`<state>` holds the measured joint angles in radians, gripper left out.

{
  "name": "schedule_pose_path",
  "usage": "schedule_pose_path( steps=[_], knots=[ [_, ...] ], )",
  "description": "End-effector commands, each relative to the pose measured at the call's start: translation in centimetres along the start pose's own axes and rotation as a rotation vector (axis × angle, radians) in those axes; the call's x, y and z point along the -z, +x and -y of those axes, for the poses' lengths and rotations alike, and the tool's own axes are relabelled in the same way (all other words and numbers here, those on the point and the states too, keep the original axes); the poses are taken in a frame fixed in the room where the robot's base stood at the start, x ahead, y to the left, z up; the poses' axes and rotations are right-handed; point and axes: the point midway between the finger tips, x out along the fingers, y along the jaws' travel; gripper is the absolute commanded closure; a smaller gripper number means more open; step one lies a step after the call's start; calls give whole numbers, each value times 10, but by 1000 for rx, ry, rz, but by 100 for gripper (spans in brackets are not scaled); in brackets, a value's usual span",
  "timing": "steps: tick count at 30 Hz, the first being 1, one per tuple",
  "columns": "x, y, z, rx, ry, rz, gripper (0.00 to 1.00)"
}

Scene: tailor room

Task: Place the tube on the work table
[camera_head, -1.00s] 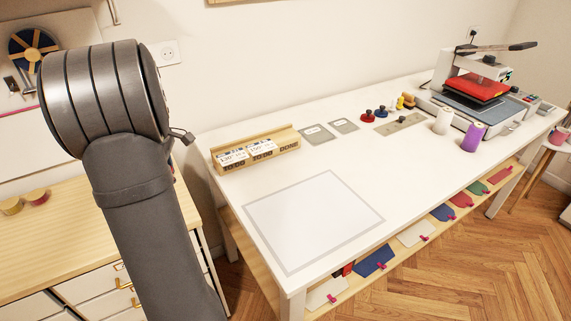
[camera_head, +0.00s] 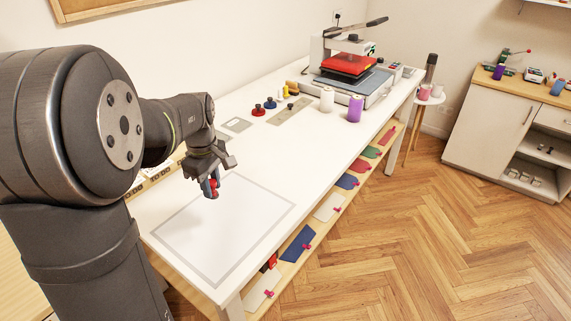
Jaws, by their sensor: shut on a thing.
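The white work table (camera_head: 285,150) runs from the near left to the back right. A grey-outlined square area (camera_head: 225,235) is marked on its near end. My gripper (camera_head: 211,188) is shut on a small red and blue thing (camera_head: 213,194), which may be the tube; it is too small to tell. The thing hangs over the far left part of the marked square, seemingly above the surface. The jaws partly hide it.
A heat press (camera_head: 350,65) stands at the table's far end. White (camera_head: 327,99) and purple (camera_head: 355,108) cylinders stand in front of it. Red and dark knobs (camera_head: 264,106) and a plate (camera_head: 289,111) lie mid-table. My arm partly hides a wooden card holder. The marked square is bare.

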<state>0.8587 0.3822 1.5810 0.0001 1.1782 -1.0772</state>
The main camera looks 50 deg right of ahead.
Motion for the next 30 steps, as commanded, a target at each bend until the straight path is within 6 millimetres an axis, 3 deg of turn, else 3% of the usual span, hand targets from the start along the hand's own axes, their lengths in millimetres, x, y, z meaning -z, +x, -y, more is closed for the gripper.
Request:
schedule_pose_path(
  steps=[4,11,14,24,30],
  knots=[
    [-20,0,-6,1,51,0,98],
    [-20,2,-6,1,60,1,98],
    [-7,10,-4,1,57,1,98],
    [68,56,7,3,56,2,98],
    [90,69,9,0,58,0,98]
  ],
)
